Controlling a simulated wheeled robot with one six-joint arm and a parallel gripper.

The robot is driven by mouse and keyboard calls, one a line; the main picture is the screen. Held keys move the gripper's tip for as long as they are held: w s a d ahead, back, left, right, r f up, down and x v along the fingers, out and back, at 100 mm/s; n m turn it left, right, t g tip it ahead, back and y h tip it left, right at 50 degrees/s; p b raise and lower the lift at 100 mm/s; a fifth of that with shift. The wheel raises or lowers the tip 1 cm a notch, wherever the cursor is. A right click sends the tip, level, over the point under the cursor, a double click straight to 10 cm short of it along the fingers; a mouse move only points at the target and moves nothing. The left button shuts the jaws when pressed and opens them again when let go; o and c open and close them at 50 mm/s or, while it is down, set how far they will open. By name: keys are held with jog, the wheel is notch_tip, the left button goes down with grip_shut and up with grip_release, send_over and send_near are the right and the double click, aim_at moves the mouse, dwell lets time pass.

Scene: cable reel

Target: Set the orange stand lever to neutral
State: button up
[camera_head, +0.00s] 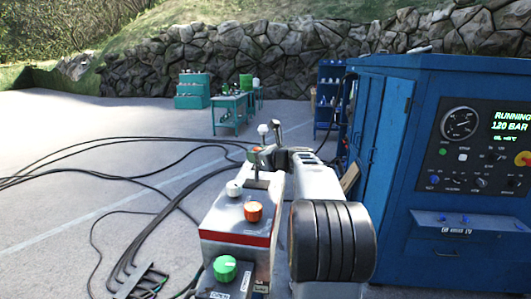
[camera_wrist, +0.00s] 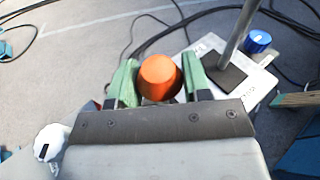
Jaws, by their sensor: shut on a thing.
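The orange lever knob (camera_wrist: 158,78) sits between the two green fingers of my gripper (camera_wrist: 158,82) in the wrist view, with a finger against each side. My gripper (camera_head: 257,152) is shut on it above the control stand (camera_head: 222,220) in the head view. A short dark lever shaft (camera_head: 257,180) shows below the gripper there. The knob is mostly hidden in the head view, and its exact tilt cannot be told. A separate orange-red knob (camera_head: 253,212) stands lower on the stand's top.
A white knob (camera_head: 234,188) and a green knob (camera_head: 225,268) are on the stand. Another lever's grey rod (camera_wrist: 240,30) rises close to the right finger, near a blue knob (camera_wrist: 258,40). A blue cabinet (camera_head: 430,180) stands at right; black cables (camera_head: 150,165) lie at left.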

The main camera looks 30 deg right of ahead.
jog(key=shift+w+a, duration=0.1)
jog(key=shift+a, duration=0.05)
jog(key=o, duration=1)
jog(key=shift+a, duration=0.15)
jog(key=shift+o, duration=1.2)
jog(key=b+v, duration=0.3)
jog(key=v, duration=1.1)
jog(key=shift+w, duration=0.1)
